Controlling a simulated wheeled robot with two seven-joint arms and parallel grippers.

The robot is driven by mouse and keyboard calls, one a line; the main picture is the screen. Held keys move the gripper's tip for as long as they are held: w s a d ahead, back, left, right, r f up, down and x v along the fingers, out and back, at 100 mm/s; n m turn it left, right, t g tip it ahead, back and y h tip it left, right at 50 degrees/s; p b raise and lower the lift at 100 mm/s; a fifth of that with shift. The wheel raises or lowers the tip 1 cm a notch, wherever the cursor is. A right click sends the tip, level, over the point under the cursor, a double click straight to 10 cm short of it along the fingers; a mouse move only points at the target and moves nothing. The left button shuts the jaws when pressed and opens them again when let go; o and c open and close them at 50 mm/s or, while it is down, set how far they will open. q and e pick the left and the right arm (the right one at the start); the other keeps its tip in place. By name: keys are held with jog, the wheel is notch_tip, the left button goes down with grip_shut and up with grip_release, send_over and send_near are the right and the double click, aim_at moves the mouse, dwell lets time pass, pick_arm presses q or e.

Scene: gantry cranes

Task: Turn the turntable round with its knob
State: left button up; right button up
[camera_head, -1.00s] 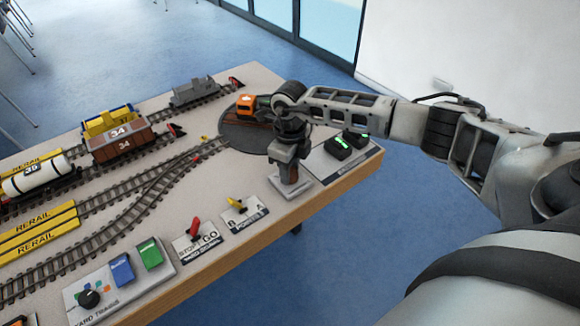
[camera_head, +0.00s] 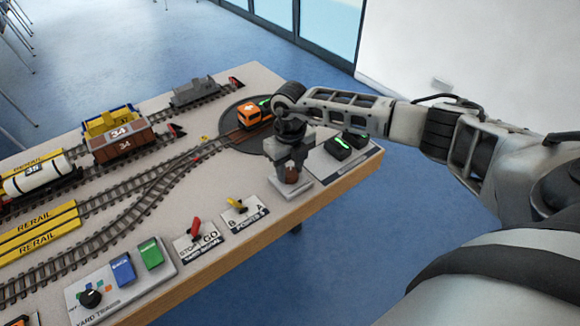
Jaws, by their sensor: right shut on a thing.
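The turntable (camera_head: 262,145) is a dark round plate set in the far right part of the table. An orange locomotive (camera_head: 253,116) stands on its track, and the track's near-left end points toward the layout rails. The brown-red knob (camera_head: 291,175) is on a grey stand (camera_head: 290,197) at the table's front edge. My right gripper (camera_head: 291,170) points down from above, shut on the knob; its fingers hide much of it. My right wrist and forearm cover the turntable's right side. My left gripper is out of view.
A panel with two black, green-lit boxes (camera_head: 339,147) is right of the stand. Levers for points (camera_head: 237,205) and yard signal (camera_head: 197,232) are to its left. Wagon 34 (camera_head: 120,142), a white tank wagon (camera_head: 38,178) and a grey wagon (camera_head: 190,94) stand on rails.

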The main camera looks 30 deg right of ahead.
aim_at(290, 172)
jog(key=shift+w+r, duration=0.1)
jog(key=o, duration=1)
notch_tip(290, 172, up, 16)
jog(key=shift+f+b, duration=0.1)
jog(key=shift+b, duration=0.6)
